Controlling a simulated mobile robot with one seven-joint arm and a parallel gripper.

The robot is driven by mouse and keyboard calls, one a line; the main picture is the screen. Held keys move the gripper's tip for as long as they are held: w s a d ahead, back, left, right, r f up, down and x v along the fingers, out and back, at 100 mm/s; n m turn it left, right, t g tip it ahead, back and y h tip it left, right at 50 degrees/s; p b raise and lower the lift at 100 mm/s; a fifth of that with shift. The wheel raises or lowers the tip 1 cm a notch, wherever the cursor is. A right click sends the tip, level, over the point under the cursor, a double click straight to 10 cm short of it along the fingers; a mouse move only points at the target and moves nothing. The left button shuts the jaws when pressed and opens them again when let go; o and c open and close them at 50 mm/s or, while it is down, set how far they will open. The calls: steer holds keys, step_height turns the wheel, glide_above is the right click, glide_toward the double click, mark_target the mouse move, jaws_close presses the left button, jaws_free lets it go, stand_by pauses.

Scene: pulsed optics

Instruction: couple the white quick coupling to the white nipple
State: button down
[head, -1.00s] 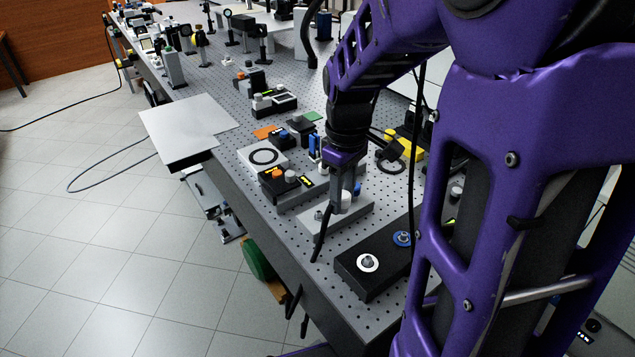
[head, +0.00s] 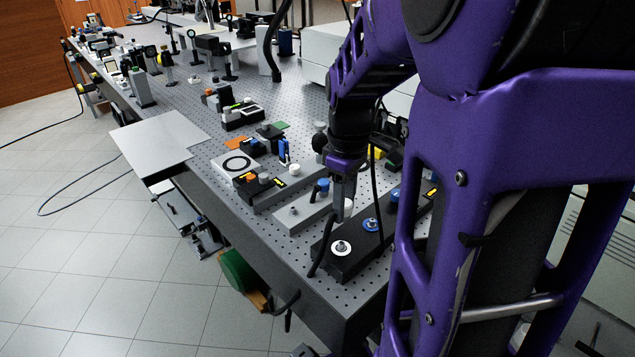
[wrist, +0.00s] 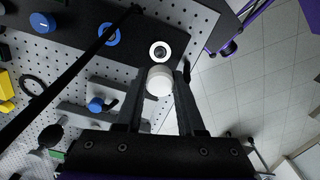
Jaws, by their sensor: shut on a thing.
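The white quick coupling (wrist: 160,80) is between the fingertips of my gripper (wrist: 158,92), which is shut on it; it also shows at the tip of my gripper (head: 344,200) in the head view. The white nipple (head: 340,247) is a metal stub in a white ring on the black block, near its front end. In the wrist view the white nipple (wrist: 159,51) lies just beyond the coupling, its ring uncovered. The coupling looks apart from it, held above the block; the exact height cannot be told.
A blue-ringed nipple (head: 370,225) is beside the white one on the black block (head: 358,255). A grey plate (head: 292,218) with a blue coupling (head: 323,185) stands to the left. A dark hose (wrist: 75,75) crosses the wrist view. The table edge is close to the block.

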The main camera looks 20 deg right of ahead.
steer(key=shift+f+b, duration=1.95)
steer(key=shift+f, duration=0.9)
steer(key=shift+f+b, duration=0.55)
steer(key=shift+f, duration=0.2)
steer(key=shift+f+b, duration=0.5)
steer(key=shift+f, duration=0.25)
steer(key=shift+c, duration=2.2)
jaws_free()
steer(key=shift+r, duration=0.15)
